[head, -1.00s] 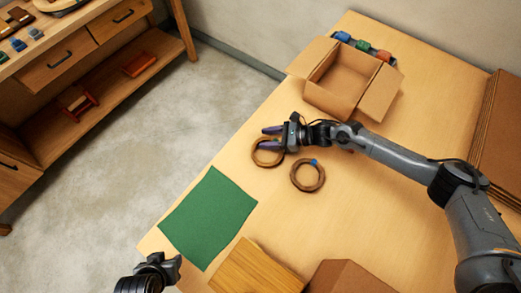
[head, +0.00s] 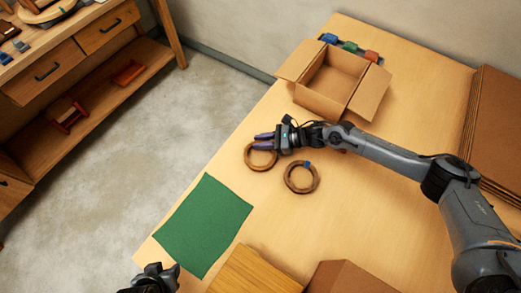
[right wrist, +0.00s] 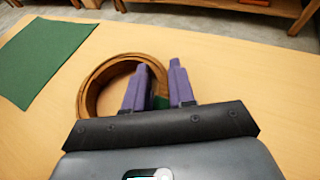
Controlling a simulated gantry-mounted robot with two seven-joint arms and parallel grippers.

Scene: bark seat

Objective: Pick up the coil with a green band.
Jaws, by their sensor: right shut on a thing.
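A brown coil (head: 262,169) lies on the table at the tips of my right gripper (head: 259,141). In the right wrist view the same coil (right wrist: 90,102) shows a green band (right wrist: 161,102) between the purple fingers of that gripper (right wrist: 161,70). The fingers are shut on the coil's near right side, one on each side of its wall. The coil looks flat on the table, not clearly lifted. A second coil (head: 300,191) with a blue band (head: 307,167) lies just to the right. My left gripper (head: 170,275) is at the bottom edge, partly cut off.
A green mat (head: 203,225) lies left of the coils. An open cardboard box (head: 320,103) stands behind, with blue, green and red items (head: 349,46) past it. A wooden block (head: 255,272) and brown box (head: 350,278) are at the front. Free table lies to the right.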

